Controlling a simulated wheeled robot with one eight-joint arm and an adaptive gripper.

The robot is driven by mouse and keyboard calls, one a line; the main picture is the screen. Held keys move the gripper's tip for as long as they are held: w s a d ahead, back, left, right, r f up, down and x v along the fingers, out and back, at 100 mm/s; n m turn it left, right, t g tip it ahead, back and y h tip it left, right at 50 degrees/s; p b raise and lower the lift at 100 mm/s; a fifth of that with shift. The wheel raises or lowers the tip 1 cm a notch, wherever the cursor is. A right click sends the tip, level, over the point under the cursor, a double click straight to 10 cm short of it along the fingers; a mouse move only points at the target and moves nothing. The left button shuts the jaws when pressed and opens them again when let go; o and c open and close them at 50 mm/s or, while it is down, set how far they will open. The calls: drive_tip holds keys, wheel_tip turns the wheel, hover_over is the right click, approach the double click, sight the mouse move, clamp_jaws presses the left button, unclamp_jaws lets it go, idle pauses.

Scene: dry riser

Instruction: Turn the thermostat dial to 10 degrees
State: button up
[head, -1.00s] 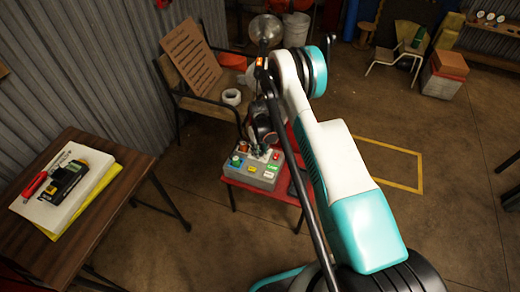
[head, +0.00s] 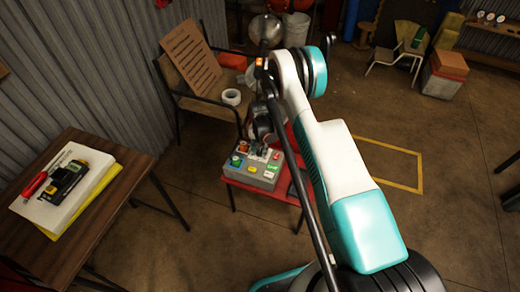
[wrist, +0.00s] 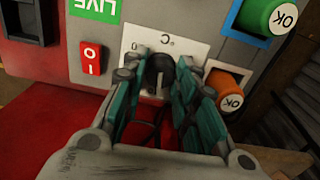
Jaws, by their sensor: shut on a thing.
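The thermostat dial (wrist: 158,75) is a dark round knob with a pale pointer line, on a white plate (wrist: 190,46) marked "C" in the wrist view. My gripper (wrist: 160,82) is shut on the dial, with a teal-padded finger on each side of it. The fingers hide most of the scale, so I cannot read the setting. The plate is on a grey control box (head: 247,172), which stands on a red table (head: 275,191) in the head view. In that view my gripper (head: 260,150) is over the box, and the dial is hidden.
In the wrist view, a red rocker switch (wrist: 92,58) and a green LIVE label (wrist: 97,8) are left of the dial. A wooden table (head: 110,190) stands at left.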

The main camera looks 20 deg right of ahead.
sight(260, 151)
drive_tip(key=shift+m, duration=0.9)
drive_tip(key=o, duration=1.1)
wheel_tip(260, 151, up, 12)
